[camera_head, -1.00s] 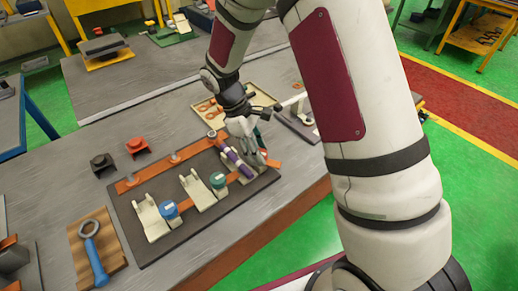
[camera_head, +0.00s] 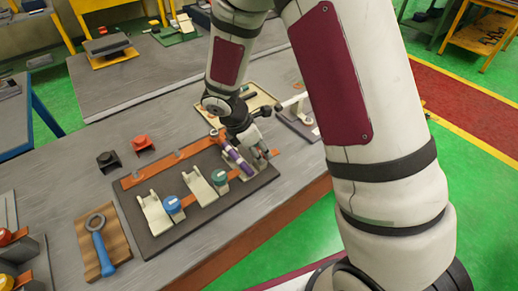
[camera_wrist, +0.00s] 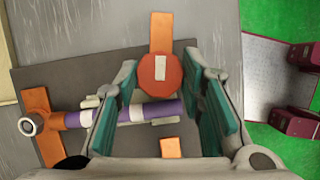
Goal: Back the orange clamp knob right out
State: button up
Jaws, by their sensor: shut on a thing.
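The orange clamp knob (camera_wrist: 160,75) is a round, faceted knob with a pale label on top, seen from above in the wrist view. My gripper (camera_wrist: 161,72) has its teal-padded fingers on either side of it, shut on it. In the head view my gripper (camera_head: 258,156) is at the right end of the dark fixture board (camera_head: 152,246), and the orange knob cannot be made out there. A purple cylinder with white bands (camera_wrist: 165,110) lies beside the knob, partly behind the left finger.
A blue knob (camera_head: 172,204) and a green knob (camera_head: 219,178) stand on cream clamps along the board. A blue-handled ring tool (camera_head: 99,243) lies on a wooden block at left.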

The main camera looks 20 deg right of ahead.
jog(key=shift+s+f+n, duration=0.15)
jog(key=shift+n, duration=0.45)
jog(key=o, duration=1.2)
jog(key=shift+c, duration=0.2)
jog(key=shift+a+r, duration=0.15)
jog(key=shift+r, duration=0.4)
jog(key=v, duration=1.1)
jog(key=shift+s, duration=0.2)
jog(key=shift+r, duration=0.1)
